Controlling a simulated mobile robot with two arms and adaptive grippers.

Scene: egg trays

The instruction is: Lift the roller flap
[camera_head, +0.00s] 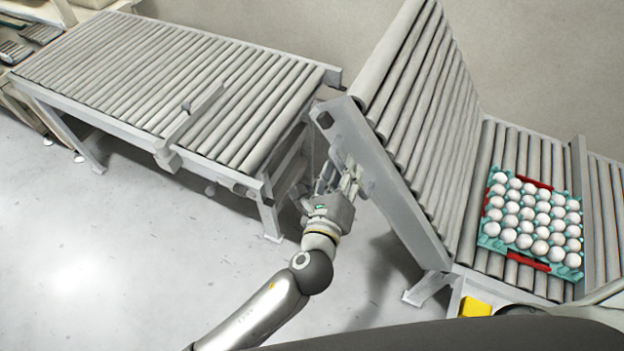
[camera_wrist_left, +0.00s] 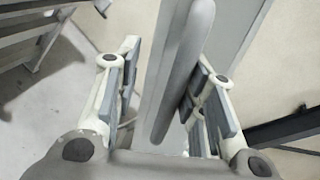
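The roller flap (camera_head: 425,130) is a section of grey rollers in a pale frame. It stands tilted steeply up, hinged at its lower end near the right conveyor. My left gripper (camera_head: 344,176) is at the flap's left side rail, near its raised end. In the left wrist view the flap's rail (camera_wrist_left: 182,70) runs between the two fingers of the left gripper (camera_wrist_left: 165,85). The fingers are apart, with a gap on the left of the rail; the right finger is close to it, and contact is unclear. My right gripper is not in view.
A long roller conveyor (camera_head: 150,75) stands at the left, with a gap before the flap. On the right conveyor (camera_head: 512,140) sits a teal egg tray (camera_head: 490,241) full of white eggs. A yellow block (camera_head: 475,307) shows at the bottom right. Floor on the left is clear.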

